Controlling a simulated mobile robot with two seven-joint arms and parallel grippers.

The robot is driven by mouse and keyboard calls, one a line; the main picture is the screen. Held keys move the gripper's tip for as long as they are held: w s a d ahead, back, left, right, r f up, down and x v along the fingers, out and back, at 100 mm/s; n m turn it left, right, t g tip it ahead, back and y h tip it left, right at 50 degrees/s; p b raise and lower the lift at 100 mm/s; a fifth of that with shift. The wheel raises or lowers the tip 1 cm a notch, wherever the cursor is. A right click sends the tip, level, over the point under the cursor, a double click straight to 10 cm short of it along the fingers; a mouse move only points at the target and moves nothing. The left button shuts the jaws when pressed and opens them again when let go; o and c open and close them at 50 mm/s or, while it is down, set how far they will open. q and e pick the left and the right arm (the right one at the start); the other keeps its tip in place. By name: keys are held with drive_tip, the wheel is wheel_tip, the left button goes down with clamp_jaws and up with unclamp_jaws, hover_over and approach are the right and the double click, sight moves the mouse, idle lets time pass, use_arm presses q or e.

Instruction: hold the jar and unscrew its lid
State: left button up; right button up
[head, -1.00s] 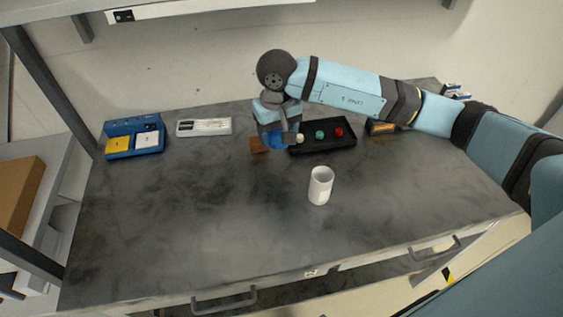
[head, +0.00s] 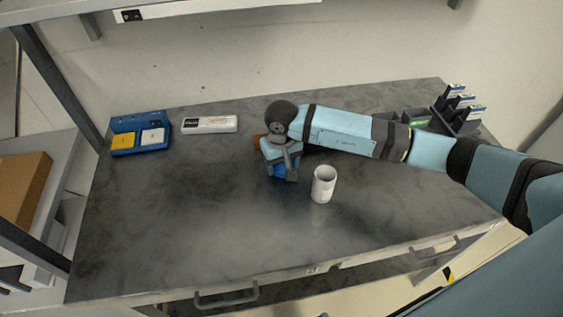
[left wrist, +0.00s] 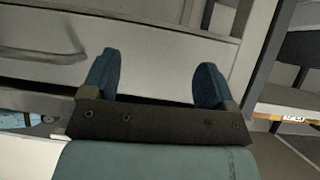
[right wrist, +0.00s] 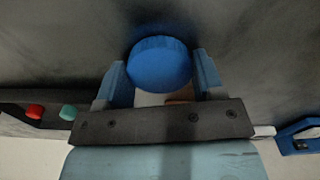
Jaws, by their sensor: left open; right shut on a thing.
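The jar has a ribbed blue lid (right wrist: 160,63) and a pale body (right wrist: 148,99), mostly hidden below the lid in the right wrist view. My right gripper (right wrist: 160,72) is shut on the jar, with one finger on each side. In the head view my right gripper (head: 284,174) is over the middle of the table, just left of a white cup (head: 323,187), and it hides most of the jar. My left gripper (left wrist: 157,68) is open and empty in the left wrist view, in front of a pale drawer front. It does not show in the head view.
A blue tray (head: 124,149) with yellow and white blocks and a white case (head: 209,125) stand at the back left. A dark rack (head: 460,120) stands at the back right. A brown piece (head: 258,143) is partly behind my gripper. The front left tabletop (head: 190,220) is clear.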

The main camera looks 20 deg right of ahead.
drive_tip(key=shift+f+b, duration=0.25)
drive_tip(key=shift+b, duration=0.1)
drive_tip(key=o, duration=1)
drive_tip(key=shift+r, duration=0.1)
drive_tip(key=shift+r, duration=0.1)
